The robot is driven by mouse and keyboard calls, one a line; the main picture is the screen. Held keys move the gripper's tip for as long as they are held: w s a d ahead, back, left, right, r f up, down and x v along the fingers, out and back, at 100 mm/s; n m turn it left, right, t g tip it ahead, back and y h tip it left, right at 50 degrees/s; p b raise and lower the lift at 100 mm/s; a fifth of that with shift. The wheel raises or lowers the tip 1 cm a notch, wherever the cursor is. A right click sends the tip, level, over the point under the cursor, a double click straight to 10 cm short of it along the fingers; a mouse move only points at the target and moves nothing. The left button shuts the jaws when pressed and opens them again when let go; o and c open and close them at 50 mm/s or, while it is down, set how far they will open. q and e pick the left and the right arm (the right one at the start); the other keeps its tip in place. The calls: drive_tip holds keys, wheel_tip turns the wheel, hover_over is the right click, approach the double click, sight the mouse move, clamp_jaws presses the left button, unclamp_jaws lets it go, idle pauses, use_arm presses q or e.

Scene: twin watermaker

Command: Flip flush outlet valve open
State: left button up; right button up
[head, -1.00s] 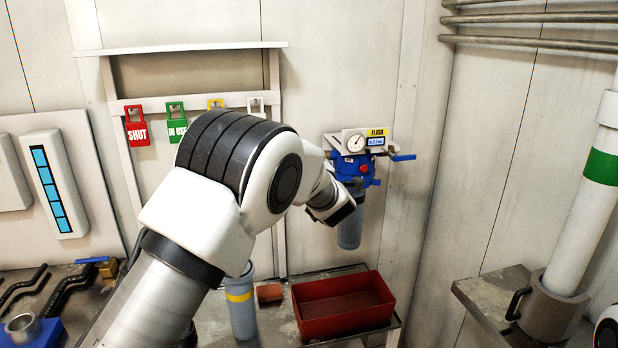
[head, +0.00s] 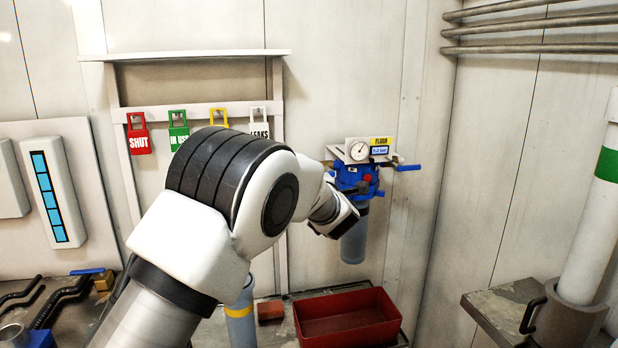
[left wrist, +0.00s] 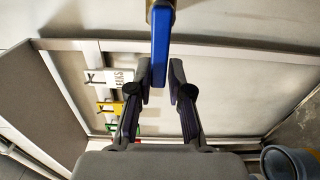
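The filter unit (head: 358,182) hangs on the back wall, with a blue head, a gauge, a FLUSH label (head: 380,141) and a grey bowl below. A blue lever (head: 408,168) sticks out at its right. In the left wrist view a blue lever (left wrist: 160,48) on a brass body (left wrist: 160,8) points between my fingertips. I cannot tell whether they touch it. My left gripper (left wrist: 159,78) is open around the lever's end. In the head view my left wrist covers the space left of the bowl, and the fingers are hidden there. My right gripper is not in view.
A red tray (head: 348,318) and a grey cylinder with a yellow band (head: 240,318) stand on the bench below. Tags hang on the rack, including SHUT (head: 138,134) and IN USE (head: 178,130). A white pipe (head: 592,215) stands at the right.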

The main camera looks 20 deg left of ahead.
use_arm(q)
wheel_tip(320, 180, up, 10)
idle(0.6)
